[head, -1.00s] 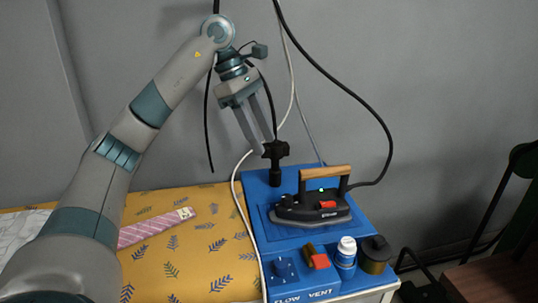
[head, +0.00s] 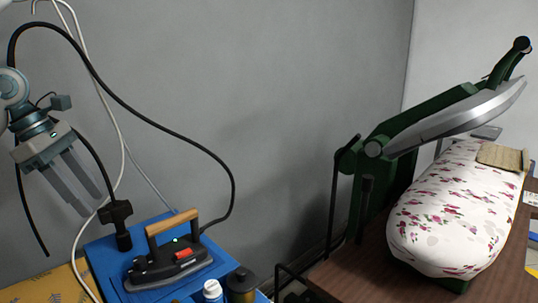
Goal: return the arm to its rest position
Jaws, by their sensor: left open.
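My left gripper (head: 92,204) hangs at the left edge of the head view with its two fingers pointing down and slightly right. The fingers are apart and nothing shows between them. Its tips appear just left of and above a black post with a knob (head: 118,220) on the blue ironing unit (head: 105,258); I cannot tell the distance in depth. Most of my left arm is cut off by the left edge. My right gripper is not in view.
A black iron with a wooden handle (head: 172,229) stands on the blue unit, with a white bottle (head: 212,290) and dark jar (head: 241,283) in front. Cables loop behind my gripper. A green press (head: 410,125) with a floral-padded board (head: 450,215) stands right.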

